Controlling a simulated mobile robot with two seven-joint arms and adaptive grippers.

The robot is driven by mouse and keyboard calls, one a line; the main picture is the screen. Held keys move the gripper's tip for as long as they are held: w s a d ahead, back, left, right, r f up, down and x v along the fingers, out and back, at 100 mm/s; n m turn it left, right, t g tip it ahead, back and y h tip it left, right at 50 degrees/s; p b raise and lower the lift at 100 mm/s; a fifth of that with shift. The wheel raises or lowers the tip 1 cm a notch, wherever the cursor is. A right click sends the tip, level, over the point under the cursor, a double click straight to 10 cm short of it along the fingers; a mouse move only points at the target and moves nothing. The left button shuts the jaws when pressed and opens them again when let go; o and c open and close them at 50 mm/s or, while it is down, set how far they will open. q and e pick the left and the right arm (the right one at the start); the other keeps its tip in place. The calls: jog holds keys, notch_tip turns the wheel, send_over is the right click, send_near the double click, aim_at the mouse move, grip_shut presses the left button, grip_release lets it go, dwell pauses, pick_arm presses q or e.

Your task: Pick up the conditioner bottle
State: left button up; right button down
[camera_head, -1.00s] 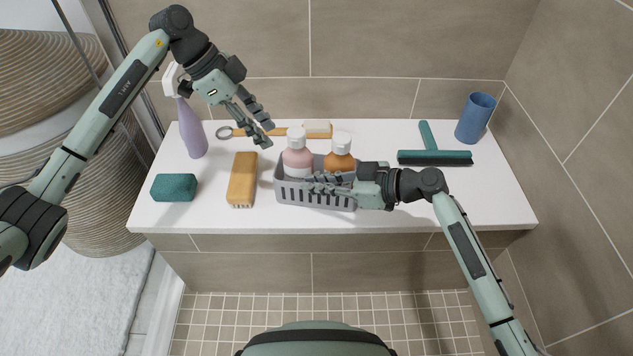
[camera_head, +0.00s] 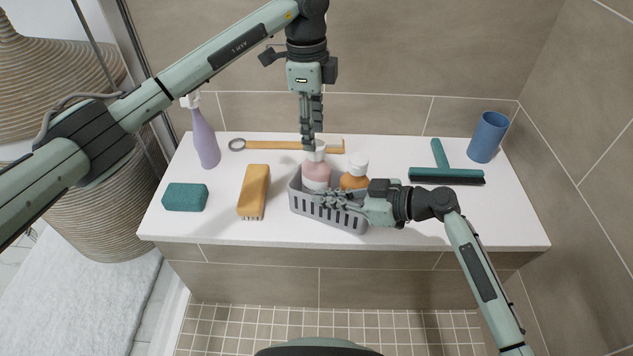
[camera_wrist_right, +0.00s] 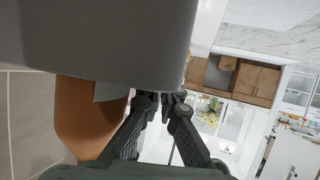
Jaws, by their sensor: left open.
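A grey slotted basket (camera_head: 332,213) stands on the white ledge, turned at an angle. It holds a pink bottle with a white cap (camera_head: 316,174) and an orange bottle with a white cap (camera_head: 354,180); I cannot read which is the conditioner. My left gripper (camera_head: 309,143) is open and points down at the pink bottle's cap, partly covering it; whether it touches is unclear. My right gripper (camera_head: 322,199) is at the basket's front rim. In the right wrist view its fingertips (camera_wrist_right: 166,101) close together at the grey basket wall (camera_wrist_right: 100,40), with the orange bottle (camera_wrist_right: 88,115) alongside.
A long-handled wooden brush (camera_head: 270,145) lies behind the basket. A lilac spray bottle (camera_head: 205,140), green sponge (camera_head: 185,197) and yellow-orange brush (camera_head: 254,190) are left. A green squeegee (camera_head: 446,175) and blue cup (camera_head: 488,137) are right. The front-right ledge is clear.

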aim_at(316, 171)
pick_arm(q)
jog(key=shift+d+f+y, duration=0.1)
jog(key=shift+f+y, duration=0.05)
jog(key=shift+y, duration=0.15)
pick_arm(e)
jog(key=shift+s+d+f, duration=0.1)
jog(key=shift+f, duration=0.1)
pick_arm(q)
notch_tip(316, 171, down, 6)
jog(key=shift+s+f, duration=0.1)
jog(key=shift+f, duration=0.05)
jog(key=shift+s+d+f, duration=0.1)
jog(key=shift+d+f, duration=0.05)
jog(key=shift+f, duration=2.55)
jog(key=shift+o, duration=0.3)
jog(key=shift+r, duration=0.2)
grip_shut()
notch_tip(316, 171, up, 10)
jog(key=shift+r, duration=0.1)
